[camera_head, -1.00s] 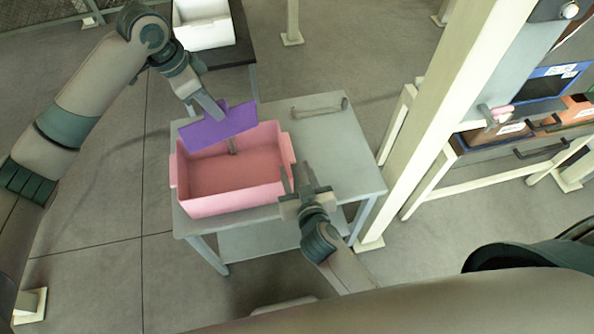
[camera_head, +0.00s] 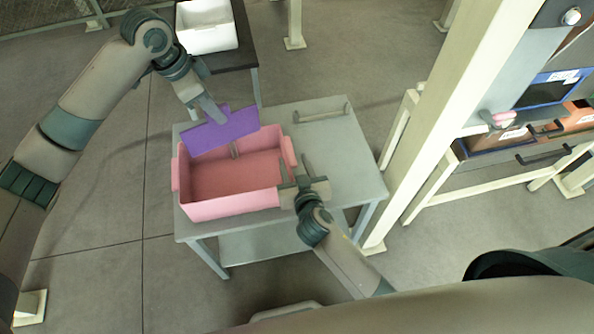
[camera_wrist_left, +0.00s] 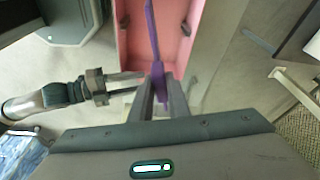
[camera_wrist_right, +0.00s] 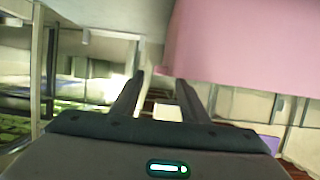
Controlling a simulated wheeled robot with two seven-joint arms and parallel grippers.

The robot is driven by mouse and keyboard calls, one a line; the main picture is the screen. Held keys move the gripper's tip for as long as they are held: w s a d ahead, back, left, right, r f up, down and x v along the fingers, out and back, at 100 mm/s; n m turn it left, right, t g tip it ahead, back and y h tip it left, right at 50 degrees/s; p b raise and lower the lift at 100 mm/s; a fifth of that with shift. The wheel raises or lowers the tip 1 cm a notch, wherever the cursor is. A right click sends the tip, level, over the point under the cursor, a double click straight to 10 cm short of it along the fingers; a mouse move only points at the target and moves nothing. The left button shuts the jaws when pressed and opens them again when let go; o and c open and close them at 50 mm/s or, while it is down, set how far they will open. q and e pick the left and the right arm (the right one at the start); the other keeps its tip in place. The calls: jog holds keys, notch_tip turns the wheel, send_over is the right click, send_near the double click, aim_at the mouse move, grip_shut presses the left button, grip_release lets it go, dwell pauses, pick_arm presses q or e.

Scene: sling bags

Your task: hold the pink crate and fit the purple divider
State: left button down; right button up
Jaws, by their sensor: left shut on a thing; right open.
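The pink crate (camera_head: 232,203) stands open on the grey table. The purple divider (camera_head: 224,133) is tilted above the crate's far side; its lower edge is hard to place against the rim. My left gripper (camera_head: 217,120) is shut on the divider's upper edge. In the left wrist view the divider (camera_wrist_left: 153,35) stands between the fingers (camera_wrist_left: 158,75), with the pink crate (camera_wrist_left: 130,35) beyond. My right gripper (camera_head: 294,176) is open beside the crate's right end, close to its wall. In the right wrist view the fingers (camera_wrist_right: 160,80) are apart, with the crate (camera_wrist_right: 245,45) above right; contact is unclear.
The grey table (camera_head: 345,160) has free room right of the crate, with a metal handle (camera_head: 322,112) at its far edge. A white bin (camera_head: 208,27) stands on a dark table behind. A cream post (camera_head: 440,130) rises at the right, before a rack with bins.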

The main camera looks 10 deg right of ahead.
aim_at(291, 155)
jog(key=shift+x, duration=3.2)
grip_shut()
pick_arm(q)
jog(key=f+n+t, duration=0.1)
jog(key=n, duration=0.2)
jog(key=shift+f, duration=0.2)
jog(key=n, duration=0.2)
jog(key=f+n+y, duration=0.1)
jog(key=n, duration=0.1)
jog(key=shift+s+f+t, duration=0.1)
jog(key=shift+t, duration=0.3)
jog(key=n, duration=0.2)
jog(key=f+n+y, duration=0.1)
jog(key=shift+d+n+t, duration=0.15)
jog(key=shift+n+t, duration=0.15)
jog(key=shift+n, duration=0.1)
jog(key=n, duration=0.2)
jog(key=n+y, duration=0.1)
jog(key=n, duration=0.1)
jog(key=shift+f, duration=0.4)
